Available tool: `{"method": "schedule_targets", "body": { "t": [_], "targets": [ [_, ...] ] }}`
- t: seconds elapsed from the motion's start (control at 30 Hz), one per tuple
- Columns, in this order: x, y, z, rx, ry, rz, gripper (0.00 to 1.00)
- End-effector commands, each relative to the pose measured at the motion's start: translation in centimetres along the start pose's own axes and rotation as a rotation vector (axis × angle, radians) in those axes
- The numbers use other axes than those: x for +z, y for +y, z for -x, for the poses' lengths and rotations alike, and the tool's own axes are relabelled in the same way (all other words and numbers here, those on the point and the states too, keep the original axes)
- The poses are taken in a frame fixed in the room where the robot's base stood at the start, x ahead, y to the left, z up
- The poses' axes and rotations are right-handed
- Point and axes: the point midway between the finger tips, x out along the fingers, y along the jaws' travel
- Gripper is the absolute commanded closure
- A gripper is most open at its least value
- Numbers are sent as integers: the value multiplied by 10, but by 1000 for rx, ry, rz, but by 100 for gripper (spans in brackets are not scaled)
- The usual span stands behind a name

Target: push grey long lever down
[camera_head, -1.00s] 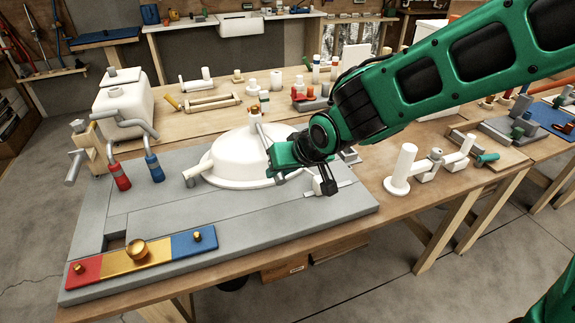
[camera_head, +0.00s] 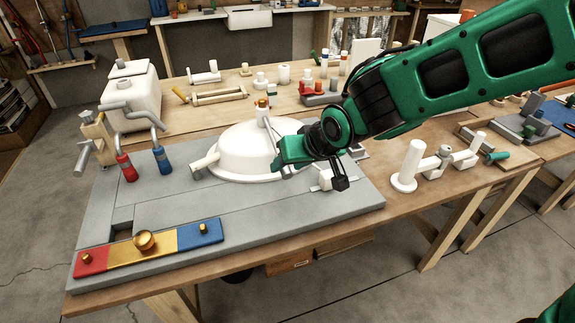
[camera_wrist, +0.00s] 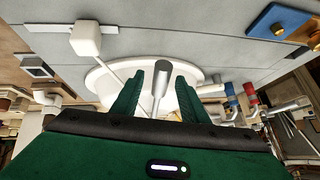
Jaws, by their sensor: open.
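The grey long lever (camera_head: 272,130) rises at a slant beside the white dome (camera_head: 240,150) on the grey board. In the wrist view a grey cylindrical bar, which looks like the lever (camera_wrist: 161,82), stands between my two green fingers and points toward the camera. My gripper (camera_head: 281,162) is open at the dome's right side, with its fingers apart on either side of the bar. I cannot tell whether either finger touches it. My gripper hides the lower part of the lever and part of the dome in the head view.
A red, yellow and blue strip (camera_head: 172,242) with gold knobs lies on the board's front left. Red (camera_head: 126,167) and blue (camera_head: 162,159) handled pipes stand at the left. A white slider (camera_head: 322,179) is near my gripper. White pipe fittings (camera_head: 408,167) stand to the right.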

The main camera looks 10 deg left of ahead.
Motion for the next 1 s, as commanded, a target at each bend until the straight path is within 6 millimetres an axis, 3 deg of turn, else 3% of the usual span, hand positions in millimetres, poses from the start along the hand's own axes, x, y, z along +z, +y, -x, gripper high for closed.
{"method": "schedule_targets", "body": {
  "t": [0.53, 0.7, 1.0],
  "targets": [
    [0, 1, 78, 1, 2, -1, 60],
    [1, 1, 90, 2, -1, -2, 60],
    [2, 1, 94, 1, -3, -1, 60]
  ]
}}
